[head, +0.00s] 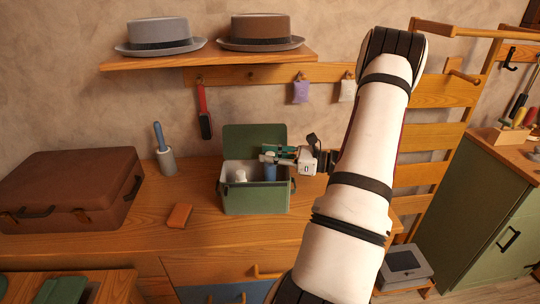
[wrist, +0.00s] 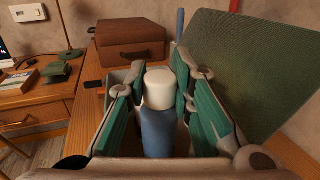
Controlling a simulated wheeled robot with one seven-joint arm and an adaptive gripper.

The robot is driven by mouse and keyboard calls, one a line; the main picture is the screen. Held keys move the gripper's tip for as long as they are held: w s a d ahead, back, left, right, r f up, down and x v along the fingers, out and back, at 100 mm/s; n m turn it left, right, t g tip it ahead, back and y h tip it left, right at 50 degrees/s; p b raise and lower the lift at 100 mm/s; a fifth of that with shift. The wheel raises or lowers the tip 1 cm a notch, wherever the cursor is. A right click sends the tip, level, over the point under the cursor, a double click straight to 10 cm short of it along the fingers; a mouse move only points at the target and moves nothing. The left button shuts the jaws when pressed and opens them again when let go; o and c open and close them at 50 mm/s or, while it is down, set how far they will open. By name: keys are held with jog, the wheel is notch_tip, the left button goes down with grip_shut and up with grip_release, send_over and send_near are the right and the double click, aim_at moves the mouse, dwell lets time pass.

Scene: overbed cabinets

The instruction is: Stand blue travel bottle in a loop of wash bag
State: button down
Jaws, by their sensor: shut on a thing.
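The blue travel bottle (wrist: 158,132) stands upright between the fingers of my gripper (wrist: 158,92) in the wrist view, with a white rounded top above its blue body. My gripper (head: 276,157) is shut on it, over the right part of the open green wash bag (head: 255,201). The bottle's blue body (head: 270,173) shows below the fingers in the head view, its lower part hidden by the bag's front wall. A white item (head: 240,176) is inside the bag at left. The loops inside cannot be made out.
The bag's raised lid (head: 254,139) stands behind my gripper. A brown suitcase (head: 70,190) and a blue-handled brush (head: 164,150) are to the left. An orange-brown block (head: 179,216) lies in front. A shelf with two hats (head: 210,58) hangs above.

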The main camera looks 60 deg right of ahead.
aim_at(270, 164)
jog(key=shift+f+b, duration=0.8)
jog(key=shift+f, duration=0.85)
jog(key=c, duration=1.3)
grip_release()
